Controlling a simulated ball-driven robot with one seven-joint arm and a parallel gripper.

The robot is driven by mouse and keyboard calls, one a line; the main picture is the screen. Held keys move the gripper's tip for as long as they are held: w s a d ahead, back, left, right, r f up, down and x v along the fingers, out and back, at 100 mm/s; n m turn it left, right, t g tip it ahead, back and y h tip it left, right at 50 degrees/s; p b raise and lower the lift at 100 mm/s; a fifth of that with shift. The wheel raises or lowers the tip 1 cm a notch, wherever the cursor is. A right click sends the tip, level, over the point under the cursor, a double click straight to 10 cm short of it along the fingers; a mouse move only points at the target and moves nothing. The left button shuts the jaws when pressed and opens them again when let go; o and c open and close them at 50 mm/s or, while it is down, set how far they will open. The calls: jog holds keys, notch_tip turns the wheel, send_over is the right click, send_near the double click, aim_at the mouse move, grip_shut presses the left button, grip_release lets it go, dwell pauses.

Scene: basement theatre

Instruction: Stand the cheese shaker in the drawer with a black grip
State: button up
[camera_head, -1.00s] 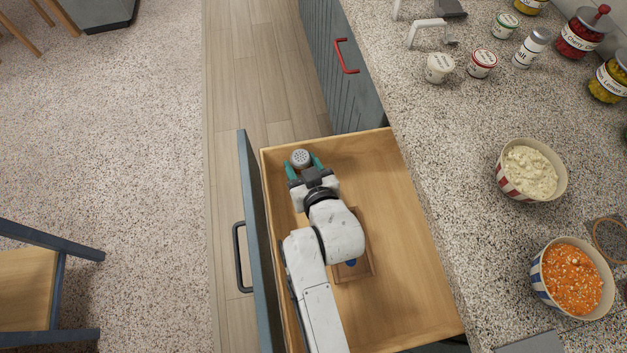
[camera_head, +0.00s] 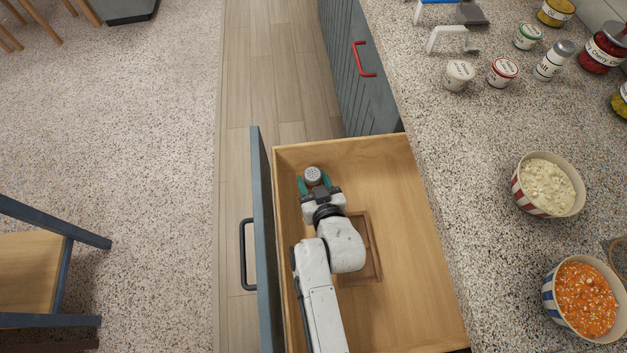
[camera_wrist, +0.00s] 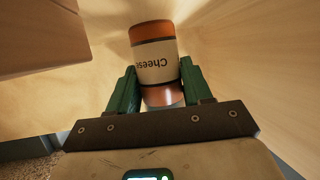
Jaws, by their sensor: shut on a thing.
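The cheese shaker (camera_head: 313,175) has a grey perforated lid and looks upright in the head view. In the wrist view the shaker (camera_wrist: 155,62) shows an orange body and a cream label reading "Cheese". My gripper (camera_head: 315,184) has its green fingers on both sides of it and is shut on it; it also shows in the wrist view (camera_wrist: 158,92). The open drawer (camera_head: 400,220) has a wooden inside and a black grip (camera_head: 244,254) on its blue-grey front. The shaker is inside the drawer's outline, near the far left corner. I cannot tell whether its base touches the floor.
A brown wooden tray-like piece (camera_head: 372,250) lies in the drawer, partly under my arm. The drawer's right part is clear. A closed front with a red handle (camera_head: 363,60) stands beyond. The speckled counter (camera_head: 470,140) at right holds bowls, jars and small tubs.

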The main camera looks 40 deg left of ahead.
jog(key=o, duration=1.1)
jog(key=shift+r, duration=0.1)
jog(key=v, duration=1.2)
jog(key=shift+p, duration=0.3)
